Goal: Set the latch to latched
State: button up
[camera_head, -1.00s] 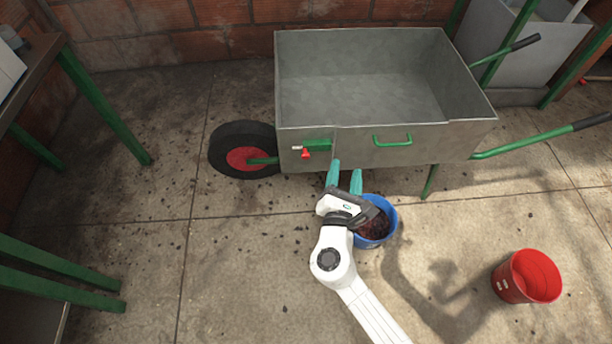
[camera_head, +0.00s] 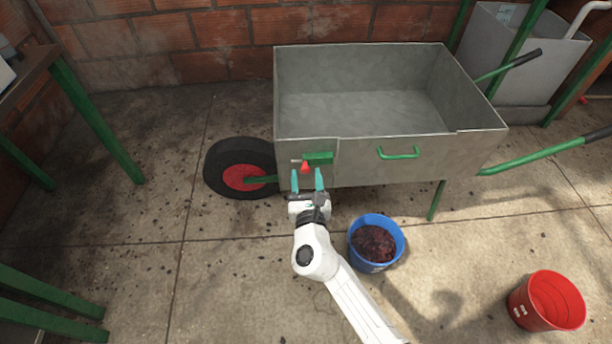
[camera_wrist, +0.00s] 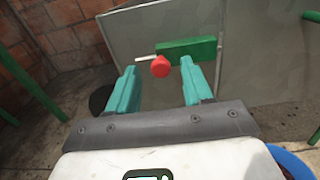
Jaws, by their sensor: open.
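The latch is a green plate (camera_head: 319,158) with a red knob (camera_head: 305,167) and a thin pale rod at its left, on the front wall of the grey cart (camera_head: 365,160). In the wrist view the green plate (camera_wrist: 187,48) and red knob (camera_wrist: 161,67) show beyond the fingers, the knob between them in the picture. My gripper (camera_head: 308,180) is open and empty, its teal fingers just below the latch in the head view. In the wrist view my gripper (camera_wrist: 157,82) appears apart from the knob; the exact gap is hard to judge.
A green handle (camera_head: 398,153) sits on the cart's wall to the right of the latch. A black wheel (camera_head: 222,170) with a red hub is at left. A blue bucket (camera_head: 377,219) with dark contents and a red bucket (camera_head: 520,308) stand on the floor. Floor at lower left is mostly clear.

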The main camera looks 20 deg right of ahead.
jog(key=shift+x, duration=0.85)
grip_shut()
jog(key=shift+d, duration=0.1)
